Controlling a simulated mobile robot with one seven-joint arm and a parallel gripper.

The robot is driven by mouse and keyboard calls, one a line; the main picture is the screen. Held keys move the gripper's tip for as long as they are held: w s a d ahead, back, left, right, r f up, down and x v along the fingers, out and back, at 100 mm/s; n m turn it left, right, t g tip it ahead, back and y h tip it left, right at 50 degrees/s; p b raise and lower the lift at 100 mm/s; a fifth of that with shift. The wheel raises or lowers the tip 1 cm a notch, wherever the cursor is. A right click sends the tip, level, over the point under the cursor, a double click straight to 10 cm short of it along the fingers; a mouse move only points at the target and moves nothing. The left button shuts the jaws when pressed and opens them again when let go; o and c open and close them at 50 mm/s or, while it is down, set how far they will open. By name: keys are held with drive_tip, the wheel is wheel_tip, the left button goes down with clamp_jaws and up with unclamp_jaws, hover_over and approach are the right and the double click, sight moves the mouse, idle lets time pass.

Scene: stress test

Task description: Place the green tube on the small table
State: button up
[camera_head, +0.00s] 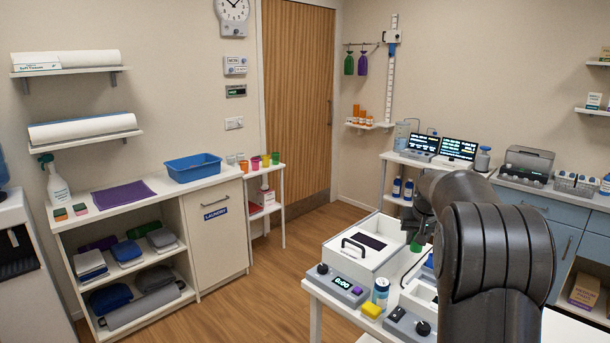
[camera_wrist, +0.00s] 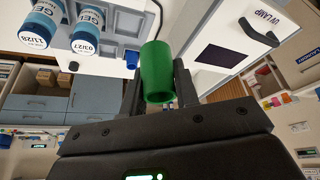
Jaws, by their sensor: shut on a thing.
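The green tube (camera_wrist: 157,72) is an open-ended hollow cylinder between the two dark fingers of my gripper (camera_wrist: 158,90) in the wrist view. The fingers are shut on its sides. In the head view my gripper (camera_head: 421,228) is partly hidden behind my arm, above the near white worktable, and a bit of the green tube (camera_head: 416,246) shows below it. A small white table (camera_head: 264,171) stands far off at the left, between the laundry cabinet and the door, with several coloured cups on its top.
The laundry cabinet (camera_head: 221,213) carries a blue bin (camera_head: 201,168). Wooden floor (camera_head: 262,292) lies clear between the worktable and the cabinet.

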drive_tip(key=a+r+n, duration=0.1)
drive_tip(key=a+r, duration=0.2)
drive_tip(key=a, duration=1.1)
drive_tip(key=a+r+n, duration=0.1)
drive_tip(key=a+r, duration=0.2)
drive_tip(key=a, duration=1)
drive_tip(key=s+a+r+n+y, duration=0.1)
drive_tip(key=s+a, duration=0.3)
drive_tip(key=a, duration=0.7)
drive_tip(key=s+a+r+n, duration=0.15)
drive_tip(key=s+a, duration=0.35)
drive_tip(key=a, duration=0.7)
drive_tip(key=w+d+f+m, duration=0.1)
drive_tip(key=d+f, duration=0.3)
drive_tip(key=f, duration=0.3)
drive_tip(key=w+d+f+m, duration=0.1)
drive_tip(key=d+f, duration=0.4)
drive_tip(key=f, duration=0.3)
drive_tip(key=s+d+f, duration=0.5)
drive_tip(key=d+f, duration=0.7)
drive_tip(key=s+d+f, duration=0.5)
drive_tip(key=d+f, duration=0.7)
drive_tip(key=d, duration=0.1)
drive_tip(key=shift+s+f, duration=0.3)
drive_tip(key=shift+s, duration=0.1)
drive_tip(key=shift+m, duration=0.25)
